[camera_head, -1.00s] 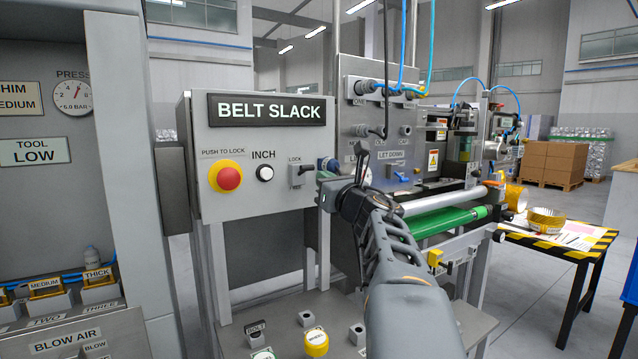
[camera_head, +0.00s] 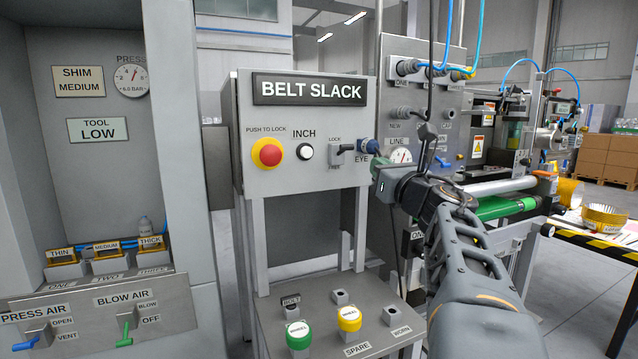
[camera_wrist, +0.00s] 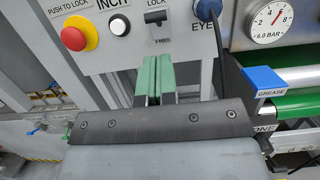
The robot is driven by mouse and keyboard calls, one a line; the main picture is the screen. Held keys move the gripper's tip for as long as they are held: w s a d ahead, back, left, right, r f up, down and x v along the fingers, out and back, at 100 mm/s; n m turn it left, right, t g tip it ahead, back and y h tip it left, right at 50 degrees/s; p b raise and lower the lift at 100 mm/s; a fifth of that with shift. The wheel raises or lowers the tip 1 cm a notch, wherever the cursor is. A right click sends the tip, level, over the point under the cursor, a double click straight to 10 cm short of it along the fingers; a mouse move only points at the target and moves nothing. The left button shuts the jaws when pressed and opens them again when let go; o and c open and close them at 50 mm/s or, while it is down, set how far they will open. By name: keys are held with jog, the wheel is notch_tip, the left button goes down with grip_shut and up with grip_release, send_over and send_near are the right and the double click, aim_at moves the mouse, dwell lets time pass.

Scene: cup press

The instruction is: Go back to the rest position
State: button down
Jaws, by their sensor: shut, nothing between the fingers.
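My gripper (camera_head: 377,190) is in front of the right part of the BELT SLACK panel (camera_head: 300,180), below the lock lever (camera_head: 341,147) and the blue EYE fitting (camera_head: 368,147). In the wrist view the two green fingers (camera_wrist: 154,78) lie side by side, shut and empty. Their tips point at the lower edge of the panel, below the lock lever (camera_wrist: 158,17). I see no contact with the panel. My arm reaches in from the lower right of the head view.
The red stop button (camera_head: 267,153) and white INCH button (camera_head: 305,151) are left of my gripper. A blue GREASE block (camera_wrist: 263,80) and rollers are to the right.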

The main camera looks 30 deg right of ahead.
notch_tip(320, 180, up, 5)
jog(key=w+a+m+g+h+p, duration=0.2)
jog(key=m+h+p, duration=0.3)
jog(key=m+p, duration=0.7)
jog(key=s+a+f+m+g+y+p, duration=0.3)
jog(key=s+a+f+m+g+p, duration=0.2)
jog(key=a+m+p, duration=0.5)
jog(key=s+a+f+m+g+y+p, duration=0.3)
jog(key=s+a+f+m+g+p, duration=0.3)
jog(key=s+a+m+g+p, duration=0.4)
jog(key=m, duration=0.3)
jog(key=shift+s, duration=0.35)
jog(key=shift+f, duration=0.1)
